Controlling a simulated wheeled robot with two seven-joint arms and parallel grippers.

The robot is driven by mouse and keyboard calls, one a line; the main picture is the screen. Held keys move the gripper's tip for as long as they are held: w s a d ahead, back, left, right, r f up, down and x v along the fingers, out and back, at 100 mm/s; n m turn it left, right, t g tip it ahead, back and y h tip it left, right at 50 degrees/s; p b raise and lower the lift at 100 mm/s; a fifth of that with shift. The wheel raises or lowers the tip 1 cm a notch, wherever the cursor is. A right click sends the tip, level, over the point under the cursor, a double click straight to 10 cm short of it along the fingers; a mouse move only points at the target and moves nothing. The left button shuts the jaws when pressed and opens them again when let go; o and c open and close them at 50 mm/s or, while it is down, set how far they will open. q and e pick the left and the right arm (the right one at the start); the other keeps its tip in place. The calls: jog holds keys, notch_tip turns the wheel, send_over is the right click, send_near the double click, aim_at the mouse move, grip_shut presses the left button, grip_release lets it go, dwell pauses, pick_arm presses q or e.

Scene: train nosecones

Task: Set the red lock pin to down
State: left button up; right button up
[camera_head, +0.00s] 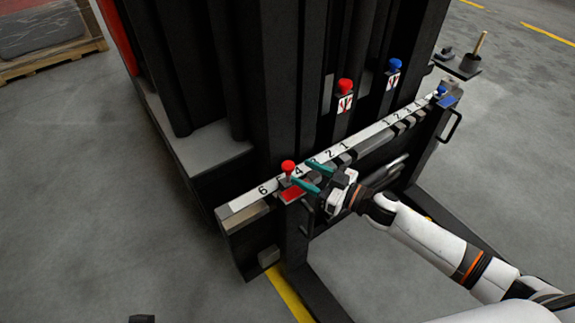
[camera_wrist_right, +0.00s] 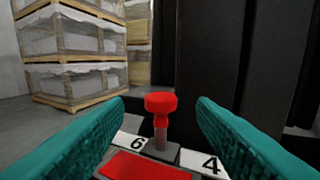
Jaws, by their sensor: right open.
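The red lock pin (camera_head: 288,167) stands upright on the numbered bar (camera_head: 240,202), above a red plate (camera_head: 291,194). In the right wrist view, the red lock pin (camera_wrist_right: 160,103) shows its round head with a length of reddish-grey shaft between the head and its dark block, so it looks raised. It sits between the numbers 6 and 4. My right gripper (camera_head: 300,171) is open, with its teal fingers pointing at the pin. In the wrist view, the pin appears between the fingers, seemingly just beyond their tips. I see no contact. My left gripper is not in view.
A blue lock pin (camera_head: 440,91) stands at the bar's far right end. A red knob (camera_head: 345,86) and a blue knob (camera_head: 395,65) are higher on the black mast behind the bar. Wrapped pallets (camera_wrist_right: 75,50) stand in the background. Floor left of the bar is clear.

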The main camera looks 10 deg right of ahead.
aim_at(294, 168)
jog(key=x, duration=0.4)
jog(key=shift+w+a, duration=0.2)
jog(key=shift+w, duration=0.05)
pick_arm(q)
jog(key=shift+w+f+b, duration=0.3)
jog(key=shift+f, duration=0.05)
pick_arm(e)
jog(key=shift+w+a, duration=0.45)
jog(key=shift+w, duration=0.05)
jog(key=shift+c, duration=0.5)
